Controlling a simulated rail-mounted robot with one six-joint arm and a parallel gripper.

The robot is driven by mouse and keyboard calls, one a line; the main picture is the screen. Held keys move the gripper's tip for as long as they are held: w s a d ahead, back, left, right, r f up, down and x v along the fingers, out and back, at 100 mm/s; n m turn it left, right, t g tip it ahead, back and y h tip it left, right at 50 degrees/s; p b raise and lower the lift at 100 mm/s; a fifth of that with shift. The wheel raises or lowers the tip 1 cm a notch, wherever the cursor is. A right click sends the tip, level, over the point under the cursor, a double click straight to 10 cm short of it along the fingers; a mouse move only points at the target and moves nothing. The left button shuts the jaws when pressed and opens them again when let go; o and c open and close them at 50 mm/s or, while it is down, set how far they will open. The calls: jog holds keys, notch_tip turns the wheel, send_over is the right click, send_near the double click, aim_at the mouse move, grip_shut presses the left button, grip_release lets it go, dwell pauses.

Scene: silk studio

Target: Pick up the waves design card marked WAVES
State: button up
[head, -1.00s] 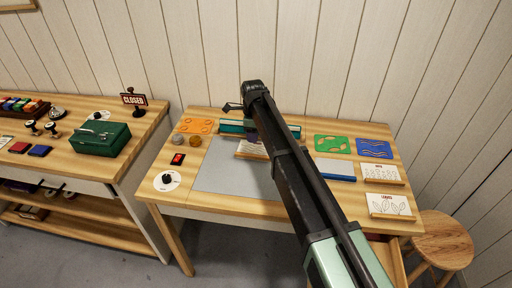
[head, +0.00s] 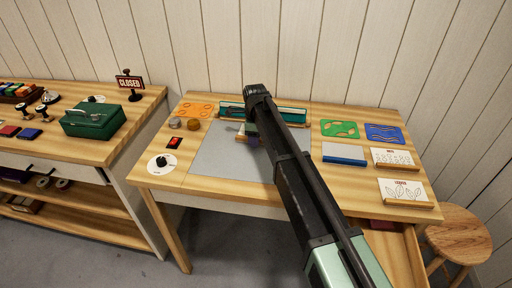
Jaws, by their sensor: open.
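My gripper (head: 250,129) is at the far end of my arm, pointing down over the back middle of the table, and is mostly hidden behind the arm. A card on a wooden base (head: 241,138) is right at the gripper, in front of the teal-edged tray. Only its left end shows, so its marking cannot be read, and I cannot tell whether the fingers touch it. Two other white cards on wooden bases stand at the right: an upper one (head: 393,157) with small lettering and a lower one with leaf drawings (head: 405,189).
A teal tray (head: 231,110) lies at the back. A grey mat (head: 222,160) covers the middle. A blue-handled squeegee-like tool (head: 344,161) and a white dial (head: 161,164) are nearby.

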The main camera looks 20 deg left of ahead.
grip_shut()
jog(key=shift+p, duration=0.35)
notch_tip(320, 180, up, 20)
jog(key=p, duration=2)
